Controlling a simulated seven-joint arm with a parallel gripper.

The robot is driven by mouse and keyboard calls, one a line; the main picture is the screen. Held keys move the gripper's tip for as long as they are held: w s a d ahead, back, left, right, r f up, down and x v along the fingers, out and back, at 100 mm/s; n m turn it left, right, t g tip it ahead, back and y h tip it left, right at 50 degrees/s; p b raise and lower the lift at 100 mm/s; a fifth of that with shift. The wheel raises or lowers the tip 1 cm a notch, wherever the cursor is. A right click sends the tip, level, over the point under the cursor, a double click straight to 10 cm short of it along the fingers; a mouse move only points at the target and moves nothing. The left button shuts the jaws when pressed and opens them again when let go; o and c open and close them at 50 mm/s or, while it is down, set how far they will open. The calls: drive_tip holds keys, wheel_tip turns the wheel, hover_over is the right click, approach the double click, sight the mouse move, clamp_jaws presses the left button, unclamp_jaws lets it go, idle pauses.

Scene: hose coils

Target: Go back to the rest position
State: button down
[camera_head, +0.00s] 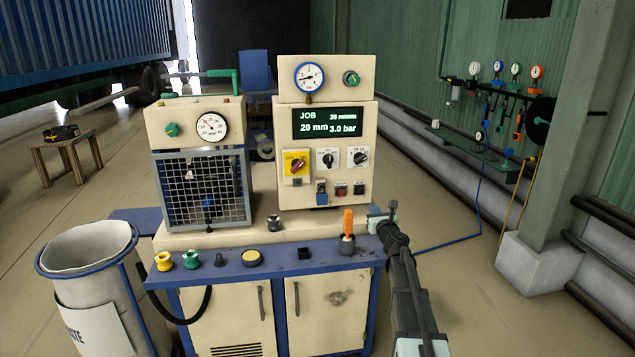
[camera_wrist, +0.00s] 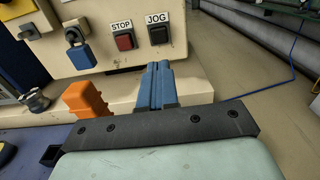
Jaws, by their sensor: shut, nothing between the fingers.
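My gripper (camera_head: 383,221) is at the right end of the machine's bench, beside an orange-handled tool (camera_head: 348,222). In the wrist view my gripper's blue fingers (camera_wrist: 159,84) are together with nothing between them. They point toward the machine's front panel, below and right of the red STOP button (camera_wrist: 124,41) and the JOG button (camera_wrist: 158,34). The orange handle (camera_wrist: 86,100) shows left of the fingers, apart from them. My arm reaches in from the lower right in the head view.
The cream machine (camera_head: 326,160) has a display reading JOB, 20 mm, 3.0 bar. A mesh guard (camera_head: 203,190) is at its left. Knobs line the blue bench edge (camera_head: 225,268). A waste bin (camera_head: 85,250) stands left. Open floor lies right, before a concrete-footed pillar (camera_head: 540,262).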

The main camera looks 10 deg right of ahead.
drive_tip(key=s+d+f+n+g+h, duration=0.1)
drive_tip(key=s+d+f+n+g, duration=0.1)
drive_tip(key=s+d+f+n, duration=0.4)
drive_tip(key=s+d+f+n+g, duration=0.1)
drive_tip(key=s+d+f+n, duration=0.15)
drive_tip(key=f, duration=0.55)
drive_tip(key=s+d+f+n+g+h, duration=0.1)
drive_tip(key=s+d+f+n+g, duration=0.15)
drive_tip(key=s+f+n, duration=0.35)
drive_tip(key=s+a+f+n+g+y, duration=0.35)
drive_tip(key=s+a+f+n, duration=0.25)
drive_tip(key=s+a+f, duration=0.6)
drive_tip(key=s+a+f+n+g+y, duration=0.2)
drive_tip(key=s+a+f+n+g, duration=0.3)
drive_tip(key=s+a+f, duration=0.7)
drive_tip(key=s+a+f+n+g, duration=0.3)
drive_tip(key=s+a+f, duration=0.1)
drive_tip(key=s, duration=0.4)
drive_tip(key=s+a+f+n+g, duration=0.3)
drive_tip(key=s+a+f, duration=0.15)
drive_tip(key=s, duration=0.35)
drive_tip(key=s+d+n+g+h, duration=0.1)
drive_tip(key=s+n+g+h, duration=0.2)
drive_tip(key=s, duration=1.2)
drive_tip(key=shift+s+d+f+n+g, duration=0.15)
drive_tip(key=shift+d+f+n+g, duration=0.15)
drive_tip(key=shift+n+g, duration=0.5)
